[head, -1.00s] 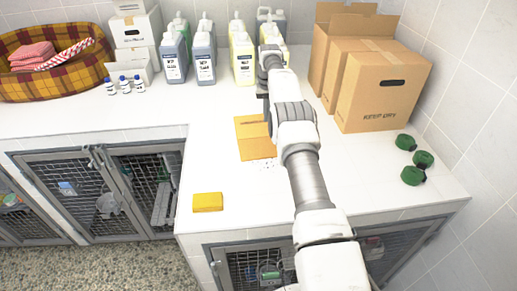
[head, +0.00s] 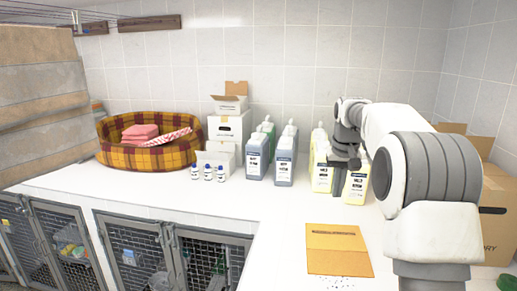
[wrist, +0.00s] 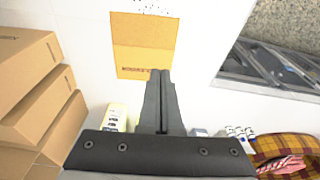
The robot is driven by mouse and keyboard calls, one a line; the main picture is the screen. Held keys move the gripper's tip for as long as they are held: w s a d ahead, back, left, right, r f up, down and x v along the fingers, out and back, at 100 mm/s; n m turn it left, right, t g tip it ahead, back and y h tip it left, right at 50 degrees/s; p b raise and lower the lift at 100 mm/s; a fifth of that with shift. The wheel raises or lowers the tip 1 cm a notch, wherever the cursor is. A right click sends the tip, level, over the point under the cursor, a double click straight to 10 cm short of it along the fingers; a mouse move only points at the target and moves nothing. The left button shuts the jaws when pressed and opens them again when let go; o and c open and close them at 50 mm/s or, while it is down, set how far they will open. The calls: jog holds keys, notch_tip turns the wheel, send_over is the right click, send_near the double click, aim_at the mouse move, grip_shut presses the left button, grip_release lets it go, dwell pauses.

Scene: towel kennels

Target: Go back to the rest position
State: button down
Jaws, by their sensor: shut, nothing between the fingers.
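My gripper (wrist: 160,100) is shut and empty in the wrist view, its two fingers pressed together. In the head view my arm rises at the right and bends back over the counter; the gripper end (head: 348,155) is in front of the yellow bottles, and its fingertips are hard to make out there. Below it, an orange-yellow folder or card (head: 338,250) lies flat on the white counter, with dark crumbs by its near edge. The card also shows in the wrist view (wrist: 145,42), beyond the fingertips and apart from them.
Yellow-labelled bottles (head: 356,187) and grey bottles (head: 284,165) stand at the back. Small white bottles (head: 208,173) and a plaid basket (head: 115,157) with pink towels are to the left. Cardboard boxes (head: 495,212) stand right. Mesh kennel doors (head: 135,262) are below. The left-front counter is clear.

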jog(key=s+a+r+t+b, duration=0.1)
jog(key=s+a+r, duration=0.2)
jog(key=s, duration=0.6)
jog(key=s+a+r+t+b, duration=0.1)
jog(key=s+a+r, duration=0.1)
jog(key=s, duration=0.8)
jog(key=s+a+f+b, duration=0.1)
jog(key=s+f, duration=0.3)
jog(key=s, duration=0.5)
jog(key=s+a+f+n+t+b, duration=0.1)
jog(key=s+f, duration=0.4)
jog(key=s, duration=0.4)
jog(key=shift+a+f, duration=0.2)
jog(key=shift+a, duration=0.1)
